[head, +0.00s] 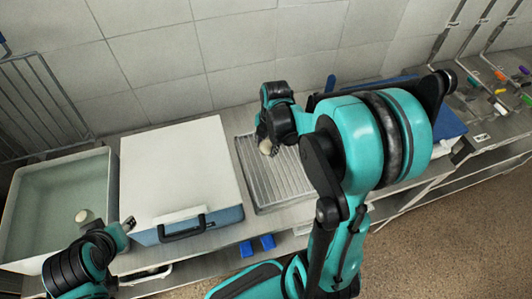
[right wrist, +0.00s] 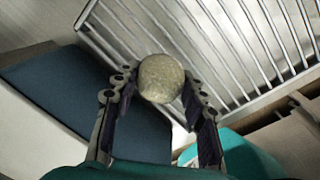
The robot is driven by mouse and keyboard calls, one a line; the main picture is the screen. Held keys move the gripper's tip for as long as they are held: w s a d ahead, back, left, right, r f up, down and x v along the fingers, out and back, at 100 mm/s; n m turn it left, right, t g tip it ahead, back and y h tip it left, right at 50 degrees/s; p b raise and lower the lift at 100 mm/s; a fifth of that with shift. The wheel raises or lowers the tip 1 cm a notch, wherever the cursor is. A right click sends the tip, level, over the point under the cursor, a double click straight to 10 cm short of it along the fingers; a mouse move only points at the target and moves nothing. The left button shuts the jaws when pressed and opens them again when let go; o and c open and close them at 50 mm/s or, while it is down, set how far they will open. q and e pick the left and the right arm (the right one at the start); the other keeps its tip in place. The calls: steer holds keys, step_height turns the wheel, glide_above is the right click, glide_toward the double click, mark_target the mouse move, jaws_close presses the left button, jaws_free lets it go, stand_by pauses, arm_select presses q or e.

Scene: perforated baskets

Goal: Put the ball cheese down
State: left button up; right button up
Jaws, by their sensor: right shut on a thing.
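The ball cheese (right wrist: 161,78) is a pale, mottled, yellowish-grey ball between the two fingers of my right gripper (right wrist: 158,92) in the right wrist view. The gripper is shut on it. In the head view my right gripper (head: 267,142) points down over the slatted metal rack, and a small pale part of the ball cheese (head: 265,147) shows at its tips. The rack's bars lie behind the ball in the wrist view. I cannot tell whether the ball touches them. My left gripper (head: 126,226) is at the lower left, near the basin's corner; its jaws are unclear.
The slatted metal rack (head: 254,180) lies on the counter right of a white-topped blue box (head: 180,160) with a dark handle. A basin (head: 60,178) at the left has a small pale round item (head: 84,216) in it. The tiled wall (head: 180,55) closes off the back.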

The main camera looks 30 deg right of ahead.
mark_target(265, 158)
steer(key=shift+w+f, duration=0.4)
steer(key=shift+w, duration=0.1)
steer(key=shift+f+b, duration=0.7)
steer(key=shift+f, duration=1.25)
steer(key=shift+f, duration=0.15)
steer(key=o, duration=1.2)
